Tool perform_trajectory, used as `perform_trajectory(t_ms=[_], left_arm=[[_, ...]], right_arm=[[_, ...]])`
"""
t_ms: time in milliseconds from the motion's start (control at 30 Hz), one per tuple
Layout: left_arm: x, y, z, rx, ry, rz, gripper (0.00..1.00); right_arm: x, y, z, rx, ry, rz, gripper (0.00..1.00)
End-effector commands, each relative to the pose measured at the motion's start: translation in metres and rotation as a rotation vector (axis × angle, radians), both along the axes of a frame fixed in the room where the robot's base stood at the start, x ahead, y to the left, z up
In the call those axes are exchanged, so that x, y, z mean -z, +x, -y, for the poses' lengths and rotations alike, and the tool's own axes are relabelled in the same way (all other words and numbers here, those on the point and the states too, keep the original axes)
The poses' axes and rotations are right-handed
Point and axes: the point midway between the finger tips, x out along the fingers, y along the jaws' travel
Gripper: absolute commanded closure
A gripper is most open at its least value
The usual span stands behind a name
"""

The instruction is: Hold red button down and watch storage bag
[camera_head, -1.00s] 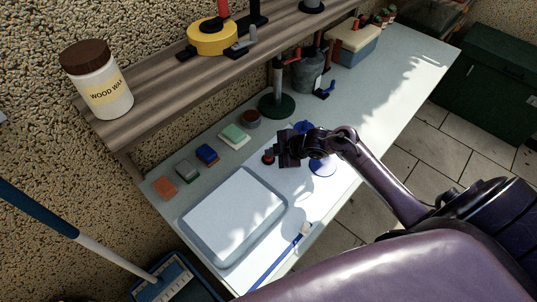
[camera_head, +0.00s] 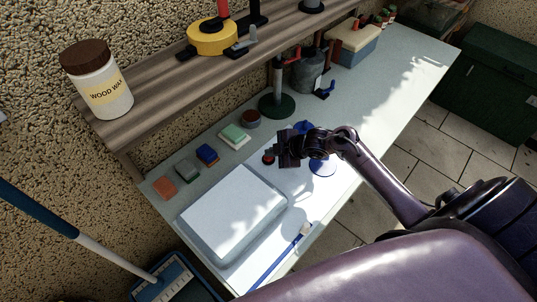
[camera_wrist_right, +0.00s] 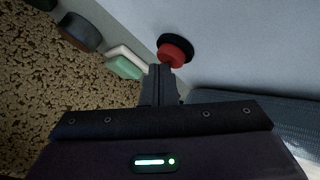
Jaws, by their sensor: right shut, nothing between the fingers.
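The red button (camera_head: 268,159) sits on a dark round base on the workbench; it also shows in the right wrist view (camera_wrist_right: 175,50). My right gripper (camera_head: 279,160) is shut and empty, with its fingertips (camera_wrist_right: 161,70) at the button's edge in the wrist view. They look in contact with it, but I cannot tell how far it is pressed. The storage bag (camera_head: 230,212) is a pale grey-blue, rounded rectangular block lying on the bench, left of and nearer than the button. It looks thick, with a raised top. My left gripper is not in view.
Several small blocks (camera_head: 207,155) line the wall side of the bench (camera_head: 395,75). A blue-footed stand (camera_head: 323,168) and a green-based stand (camera_head: 277,105) are near my right gripper. A wooden shelf (camera_head: 150,110) with a wood wax jar (camera_head: 98,82) overhangs the back.

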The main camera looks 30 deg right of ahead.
Motion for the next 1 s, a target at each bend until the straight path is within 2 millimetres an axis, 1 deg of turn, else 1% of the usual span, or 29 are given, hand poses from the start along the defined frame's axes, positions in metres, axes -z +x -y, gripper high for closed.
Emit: perform_trajectory(t_ms=[800,1000], left_arm=[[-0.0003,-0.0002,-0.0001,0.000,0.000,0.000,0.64],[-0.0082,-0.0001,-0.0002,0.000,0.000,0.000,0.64]], right_arm=[[0.0005,-0.0006,0.0000,-0.001,-0.001,-0.002,1.00],[-0.0081,-0.0003,0.0002,0.000,-0.001,-0.001,1.00]])
